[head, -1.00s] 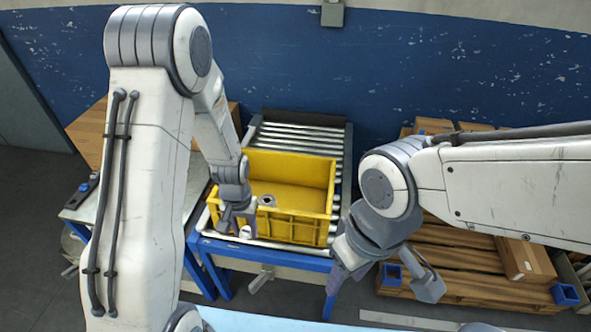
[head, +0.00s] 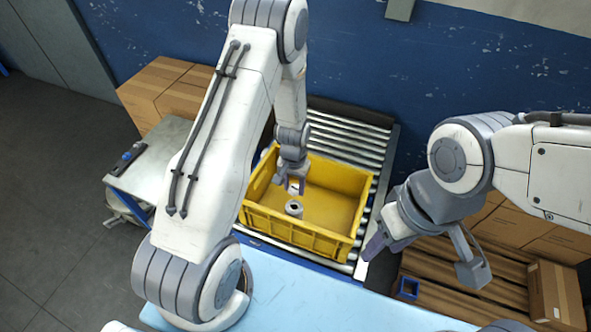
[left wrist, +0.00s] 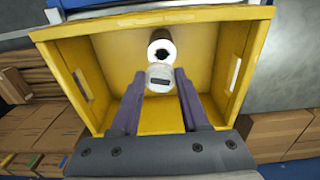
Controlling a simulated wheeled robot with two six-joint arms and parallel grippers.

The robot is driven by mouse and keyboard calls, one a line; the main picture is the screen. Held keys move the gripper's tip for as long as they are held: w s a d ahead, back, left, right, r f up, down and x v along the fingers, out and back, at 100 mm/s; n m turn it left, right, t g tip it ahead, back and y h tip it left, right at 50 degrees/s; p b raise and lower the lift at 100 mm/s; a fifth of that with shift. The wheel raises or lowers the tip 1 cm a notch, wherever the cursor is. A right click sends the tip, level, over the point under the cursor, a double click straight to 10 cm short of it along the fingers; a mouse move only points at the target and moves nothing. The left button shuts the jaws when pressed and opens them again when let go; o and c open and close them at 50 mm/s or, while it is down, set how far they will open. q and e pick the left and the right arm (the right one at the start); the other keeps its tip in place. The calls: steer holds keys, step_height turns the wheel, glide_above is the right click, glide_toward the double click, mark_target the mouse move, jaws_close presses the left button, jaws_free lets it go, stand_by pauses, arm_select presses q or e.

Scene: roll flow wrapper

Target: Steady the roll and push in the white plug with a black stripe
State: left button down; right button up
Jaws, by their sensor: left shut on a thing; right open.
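The roll (head: 294,208) is a small white-grey cylinder with a dark hole in its top. It stands in the yellow crate (head: 285,235); it also shows in the left wrist view (left wrist: 161,43). My left gripper (head: 293,188) is in the crate beside the roll, shut on the white plug (left wrist: 159,72), which has a short black stripe. In the left wrist view the plug is just below the roll's hole; I cannot tell whether they touch. My right gripper (head: 424,262) is open and empty, right of the crate, away from the roll.
The crate sits on a roller conveyor (head: 350,135) against the blue wall. A small metal table (head: 150,165) and cardboard boxes (head: 160,90) are at left. Wooden pallets (head: 440,258) and more boxes are at right. The crate floor around the roll looks clear.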

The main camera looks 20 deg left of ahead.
arm_select(q)
steer(key=shift+w+a+r+p, duration=0.2)
steer(key=shift+w+p, duration=0.1)
steer(key=shift+p, duration=0.2)
steer(key=shift+f+b, duration=1.35)
steer(key=shift+f, duration=0.55)
arm_select(e)
steer(key=shift+a+f, duration=0.1)
steer(key=shift+f, duration=0.1)
